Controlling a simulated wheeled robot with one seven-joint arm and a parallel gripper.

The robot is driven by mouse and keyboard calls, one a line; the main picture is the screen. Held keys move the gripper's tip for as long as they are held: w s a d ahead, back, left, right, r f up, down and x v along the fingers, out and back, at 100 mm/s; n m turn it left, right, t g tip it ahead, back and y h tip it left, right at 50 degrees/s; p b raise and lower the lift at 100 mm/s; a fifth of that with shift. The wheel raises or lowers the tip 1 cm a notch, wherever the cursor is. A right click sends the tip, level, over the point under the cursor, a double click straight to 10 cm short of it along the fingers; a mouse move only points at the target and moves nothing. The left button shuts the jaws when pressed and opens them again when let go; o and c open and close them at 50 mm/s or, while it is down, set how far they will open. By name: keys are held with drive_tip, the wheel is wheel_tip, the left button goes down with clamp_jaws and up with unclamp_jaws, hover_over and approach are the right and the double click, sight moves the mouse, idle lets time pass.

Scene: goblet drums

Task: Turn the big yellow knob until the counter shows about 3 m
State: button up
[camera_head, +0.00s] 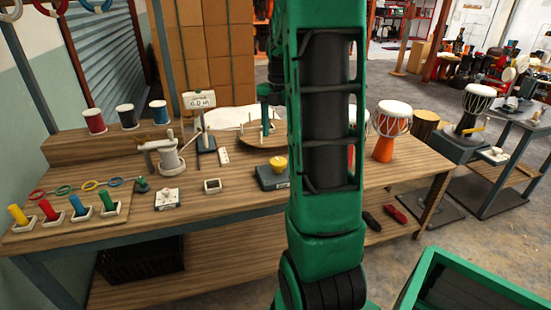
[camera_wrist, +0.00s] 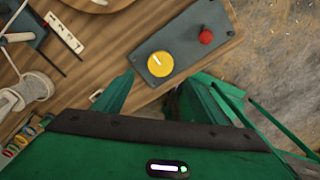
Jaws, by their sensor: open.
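The big yellow knob (camera_head: 279,163) sits on a dark grey box (camera_head: 268,182) near the table's front edge, partly beside my arm. In the wrist view the yellow knob (camera_wrist: 160,66) has a white pointer line, and a red button (camera_wrist: 206,36) is on the same box (camera_wrist: 182,43). The counter (camera_head: 201,99) is a white sign on a stand at the back; its small digits look like 0.0 m but are hard to read. My gripper (camera_wrist: 150,88) is open and empty. Its fingers are spread below the knob in the wrist view, apart from it.
A white crank device (camera_head: 165,155) and small white-topped boxes stand left of the knob. Thread spools (camera_head: 126,116) stand on the back shelf. Colored pegs (camera_head: 65,212) are at the far left. Goblet drums (camera_head: 391,130) are at the right. A green bin (camera_head: 465,285) is at the lower right.

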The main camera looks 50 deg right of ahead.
sight(278, 161)
wheel_tip(278, 161, down, 10)
idle(0.5)
drive_tip(key=c, duration=1)
